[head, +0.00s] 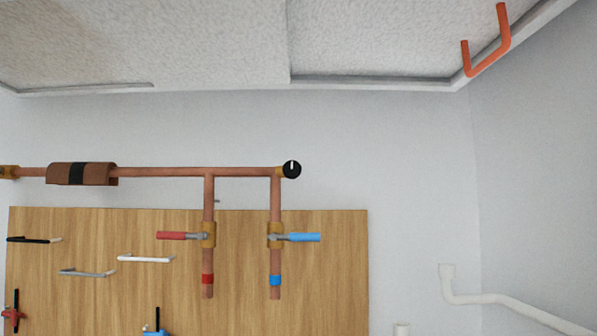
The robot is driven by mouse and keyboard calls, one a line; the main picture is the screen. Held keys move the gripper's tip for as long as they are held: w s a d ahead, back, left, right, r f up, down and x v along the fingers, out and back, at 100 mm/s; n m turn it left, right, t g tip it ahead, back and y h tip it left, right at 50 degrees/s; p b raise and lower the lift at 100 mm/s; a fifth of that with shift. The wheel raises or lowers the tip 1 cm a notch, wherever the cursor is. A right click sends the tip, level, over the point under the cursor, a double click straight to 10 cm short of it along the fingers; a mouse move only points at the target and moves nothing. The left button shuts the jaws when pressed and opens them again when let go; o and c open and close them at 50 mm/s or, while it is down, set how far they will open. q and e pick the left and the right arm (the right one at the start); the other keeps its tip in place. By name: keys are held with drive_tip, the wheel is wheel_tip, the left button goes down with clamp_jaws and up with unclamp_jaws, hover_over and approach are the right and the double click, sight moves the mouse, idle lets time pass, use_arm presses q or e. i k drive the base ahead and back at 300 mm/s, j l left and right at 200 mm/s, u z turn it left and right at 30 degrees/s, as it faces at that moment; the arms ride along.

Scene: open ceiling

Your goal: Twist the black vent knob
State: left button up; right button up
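The black vent knob (291,169) is a round black disc with a white mark that stands upright near its top. It sits at the right end of the horizontal copper pipe (160,172), just above and beside the top of the right vertical branch pipe. Neither of my grippers is in the head view, so nothing is seen touching the knob.
Below the knob, a red lever valve (172,235) and a blue lever valve (304,237) sit on vertical pipes before a wooden board (335,270). A brown sleeve (60,174) wraps the pipe. An orange bent pipe (490,64) hangs upper right. The wall right of the knob is clear.

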sight(292, 169)
drive_tip(key=k+j+z, duration=0.25)
drive_tip(key=k, duration=0.2)
drive_tip(key=k+j+z, duration=0.25)
drive_tip(key=k, duration=0.25)
drive_tip(key=l, duration=0.1)
